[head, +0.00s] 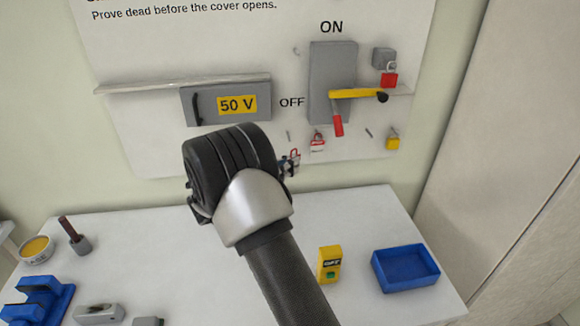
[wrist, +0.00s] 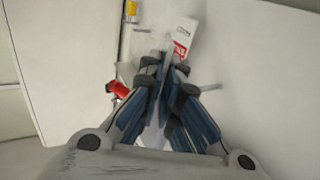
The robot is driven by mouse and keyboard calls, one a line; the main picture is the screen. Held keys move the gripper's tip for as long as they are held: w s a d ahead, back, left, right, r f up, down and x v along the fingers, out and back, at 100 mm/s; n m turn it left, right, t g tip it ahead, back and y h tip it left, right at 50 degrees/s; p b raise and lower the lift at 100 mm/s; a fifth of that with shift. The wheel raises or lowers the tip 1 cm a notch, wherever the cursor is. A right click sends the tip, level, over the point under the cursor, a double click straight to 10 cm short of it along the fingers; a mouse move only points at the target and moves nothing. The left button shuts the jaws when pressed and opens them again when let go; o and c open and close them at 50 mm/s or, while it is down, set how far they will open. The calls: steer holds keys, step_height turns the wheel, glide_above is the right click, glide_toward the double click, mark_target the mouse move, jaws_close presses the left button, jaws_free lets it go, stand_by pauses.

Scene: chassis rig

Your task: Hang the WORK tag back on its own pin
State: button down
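My gripper shows in the head view (head: 290,166), close to the lower part of the white board, with its arm reaching up from below. In the wrist view my gripper (wrist: 168,78) has its blue fingers close on either side of a thin pale tag (wrist: 164,72), seen nearly edge-on; I take it as the WORK tag, but no lettering on it is readable. A bare pin (head: 288,135) stands just above my gripper. Another bare pin (head: 368,132) stands farther right. A red and white tag (head: 317,141) hangs between these pins.
A yellow padlock (head: 392,140) hangs at right. The grey switch box (head: 332,62) with its yellow lever (head: 352,94) and the 50 V cover (head: 262,98) project above. Below, a yellow tester (head: 329,265) and blue tray (head: 405,268) stand on the white table (head: 220,303).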

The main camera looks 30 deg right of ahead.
steer(key=shift+w+d+f+b, duration=0.15)
steer(key=shift+w+d+b, duration=0.4)
steer(key=shift+w, duration=0.85)
steer(key=shift+w+d+f+b, duration=0.1)
steer(key=shift+w+d+f, duration=0.1)
steer(key=shift+w+d, duration=0.9)
steer(key=shift+w+d+f+b, duration=0.15)
steer(key=shift+w+d+b, duration=0.25)
steer(key=shift+w, duration=1.3)
steer(key=c, duration=1.7)
jaws_free()
steer(key=a, duration=0.8)
steer(key=s+a, duration=0.1)
steer(key=a, duration=0.3)
